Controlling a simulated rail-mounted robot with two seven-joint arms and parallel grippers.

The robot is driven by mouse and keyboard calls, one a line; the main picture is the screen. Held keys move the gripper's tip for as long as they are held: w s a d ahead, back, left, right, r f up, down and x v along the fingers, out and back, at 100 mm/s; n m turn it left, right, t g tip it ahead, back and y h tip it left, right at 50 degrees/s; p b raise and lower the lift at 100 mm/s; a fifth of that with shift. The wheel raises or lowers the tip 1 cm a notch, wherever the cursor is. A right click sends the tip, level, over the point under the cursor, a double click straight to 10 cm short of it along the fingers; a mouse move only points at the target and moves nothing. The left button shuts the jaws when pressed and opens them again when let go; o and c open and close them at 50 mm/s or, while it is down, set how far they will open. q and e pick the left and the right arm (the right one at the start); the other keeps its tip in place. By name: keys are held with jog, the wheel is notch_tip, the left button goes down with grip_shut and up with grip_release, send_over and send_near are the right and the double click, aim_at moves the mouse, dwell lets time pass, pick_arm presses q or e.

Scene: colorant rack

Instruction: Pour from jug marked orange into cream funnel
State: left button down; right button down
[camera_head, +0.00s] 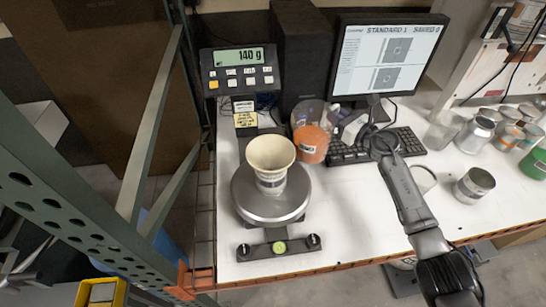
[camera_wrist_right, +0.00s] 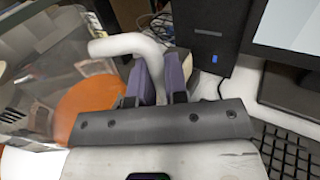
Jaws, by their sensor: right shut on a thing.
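The clear jug with orange contents (camera_head: 311,145) is just right of and behind the cream funnel in the head view. In the right wrist view the jug (camera_wrist_right: 68,75) fills the left side, its orange contents showing through the clear wall. My right gripper (camera_head: 350,126) is shut on the jug's whitish handle (camera_wrist_right: 125,44), with a finger on each side of it. The cream funnel (camera_head: 270,153) sits upright in a labelled can (camera_head: 271,184) on the round scale pan (camera_head: 246,208). I see no stream between jug and funnel. My left gripper is not in view.
The scale display (camera_head: 239,57) reads 140 g. A monitor (camera_head: 388,55), a keyboard (camera_head: 408,145) and a dark speaker-like box (camera_head: 302,50) stand behind. Several cans and cups are at the right, including an open metal can (camera_head: 474,186). A green metal post (camera_head: 70,215) borders the left.

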aim_at(337, 108)
jog(key=shift+r, duration=0.15)
jog(key=shift+s+a+r+n+p, duration=0.1)
jog(key=shift+s+r+n+p, duration=0.05)
jog(key=shift+r+n+p, duration=0.35)
jog(key=shift+s+a+r+n+p, duration=0.15)
jog(key=shift+r+p, duration=0.15)
jog(key=shift+r, duration=0.3)
jog(key=shift+s+a+r+n+p, duration=0.1)
jog(key=shift+r+n+p, duration=0.3)
jog(key=shift+r, duration=0.15)
jog(key=r, duration=0.1)
jog(key=r+n+p, duration=0.1)
jog(key=s+a+r+p, duration=0.1)
jog(key=shift+n, duration=0.35)
jog(key=s+a+r+n+p, duration=0.3)
jog(key=r+n+p, duration=0.1)
jog(key=r+p, duration=0.4)
jog(key=shift+a+r+n+p, duration=0.15)
jog(key=shift+a+n+p, duration=0.25)
jog(key=shift+p, duration=0.4)
jog(key=shift+s, duration=0.1)
jog(key=shift+s+a+r+n, duration=0.1)
jog(key=shift+r+n, duration=0.05)
jog(key=shift+n, duration=0.15)
jog(key=shift+s+a+r, duration=0.1)
jog(key=shift+a, duration=0.05)
